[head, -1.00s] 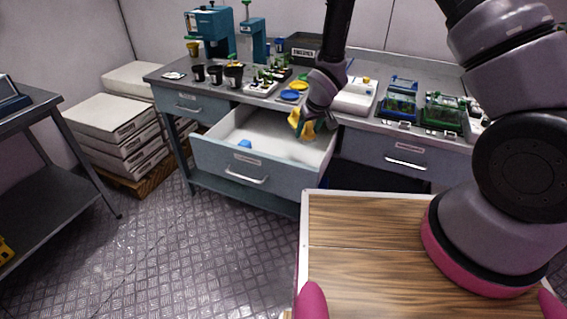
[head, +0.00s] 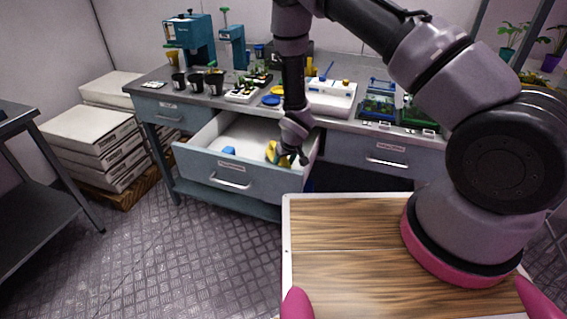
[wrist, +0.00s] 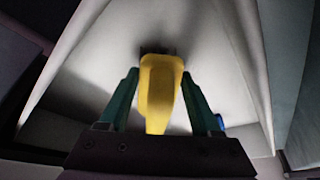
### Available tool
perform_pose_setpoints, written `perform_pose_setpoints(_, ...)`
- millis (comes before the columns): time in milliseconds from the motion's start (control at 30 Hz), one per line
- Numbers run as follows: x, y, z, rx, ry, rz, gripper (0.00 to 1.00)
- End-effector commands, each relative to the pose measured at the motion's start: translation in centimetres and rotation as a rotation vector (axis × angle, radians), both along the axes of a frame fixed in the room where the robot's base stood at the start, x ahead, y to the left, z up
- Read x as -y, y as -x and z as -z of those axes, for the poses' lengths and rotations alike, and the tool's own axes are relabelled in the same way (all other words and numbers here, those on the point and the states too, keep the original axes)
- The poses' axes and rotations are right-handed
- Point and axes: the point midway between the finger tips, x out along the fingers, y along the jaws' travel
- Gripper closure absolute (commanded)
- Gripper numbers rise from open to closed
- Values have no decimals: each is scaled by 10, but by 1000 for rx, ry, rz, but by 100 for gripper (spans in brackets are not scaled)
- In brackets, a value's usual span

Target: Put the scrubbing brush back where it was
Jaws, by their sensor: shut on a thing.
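The scrubbing brush is yellow (head: 271,151) and is held by my gripper (head: 284,157) inside the open drawer (head: 233,180), near the drawer's right side. In the wrist view the brush (wrist: 161,90) lies between the two green fingers of my gripper (wrist: 160,100), over the pale drawer floor (wrist: 80,105). My gripper is shut on it. Whether the brush touches the drawer floor cannot be told; its far end is dark and in shadow.
A small blue object (head: 229,150) lies in the drawer left of the brush. The workbench (head: 150,86) above carries pots (head: 195,82), blue and yellow dishes, a white box (head: 330,100) and plant trays (head: 378,107). The drawer's walls stand close around my gripper.

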Motion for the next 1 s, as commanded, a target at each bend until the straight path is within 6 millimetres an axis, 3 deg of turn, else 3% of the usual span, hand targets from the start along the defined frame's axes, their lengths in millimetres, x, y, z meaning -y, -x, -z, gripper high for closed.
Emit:
perform_pose_setpoints(233,0,0,2,0,0,1,100)
perform_pose_setpoints(267,0,0,1,0,0,1,24)
perform_pose_setpoints(300,0,0,1,0,0,1,9)
perform_pose_setpoints(333,0,0,1,0,0,1,5)
perform_pose_setpoints(733,0,1,-6,1,-1,1,5)
perform_pose_setpoints(1000,9,19,-54,1,-3,2,5)
